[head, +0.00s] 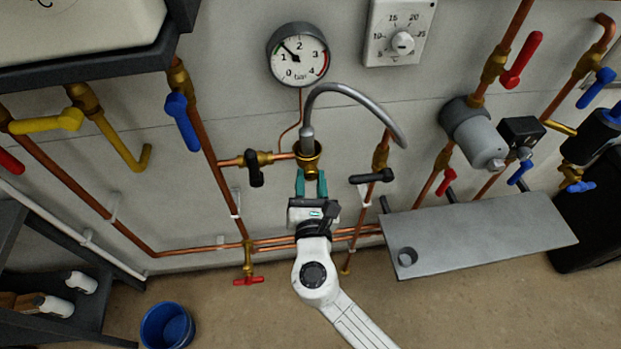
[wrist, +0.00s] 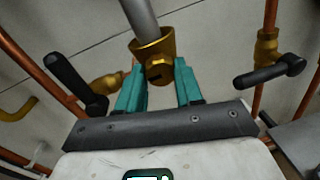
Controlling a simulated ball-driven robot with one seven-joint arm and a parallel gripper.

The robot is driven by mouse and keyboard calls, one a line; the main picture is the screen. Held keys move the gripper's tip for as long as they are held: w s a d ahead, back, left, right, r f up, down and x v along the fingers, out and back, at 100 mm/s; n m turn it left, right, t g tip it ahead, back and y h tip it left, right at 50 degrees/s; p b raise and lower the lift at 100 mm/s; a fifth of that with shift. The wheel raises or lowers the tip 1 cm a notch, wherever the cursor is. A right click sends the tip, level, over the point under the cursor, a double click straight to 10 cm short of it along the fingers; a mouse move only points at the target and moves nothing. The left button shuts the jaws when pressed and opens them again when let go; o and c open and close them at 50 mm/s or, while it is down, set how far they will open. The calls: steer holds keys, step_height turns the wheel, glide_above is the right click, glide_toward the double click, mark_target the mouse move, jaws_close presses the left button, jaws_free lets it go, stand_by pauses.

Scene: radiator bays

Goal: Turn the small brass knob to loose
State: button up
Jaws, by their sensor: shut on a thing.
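The small brass knob (wrist: 159,70) sits low on the front of a brass cup-shaped fitting (wrist: 152,46), which also shows on the wall pipe in the head view (head: 307,150). A grey hose (head: 345,90) runs into the top of this fitting. My gripper (head: 311,178) reaches up to the fitting from below. In the wrist view its two teal fingers (wrist: 158,80) stand on either side of the knob and are shut on it. The fingers hide parts of the knob's sides. A dark slot shows on the knob's face.
Black lever handles stand left (head: 255,168) and right (head: 372,177) of the fitting, close to my gripper. A pressure gauge (head: 298,54) hangs above. A blue bucket (head: 167,326) stands on the floor.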

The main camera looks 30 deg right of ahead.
steer(key=shift+f, duration=0.15)
stand_by(0.3)
steer(key=o, duration=1)
steer(key=shift+o, duration=0.2)
steer(key=b+v, duration=0.2)
steer(key=v, duration=0.8)
steer(key=shift+s, duration=0.4)
steer(key=shift+a, duration=0.15)
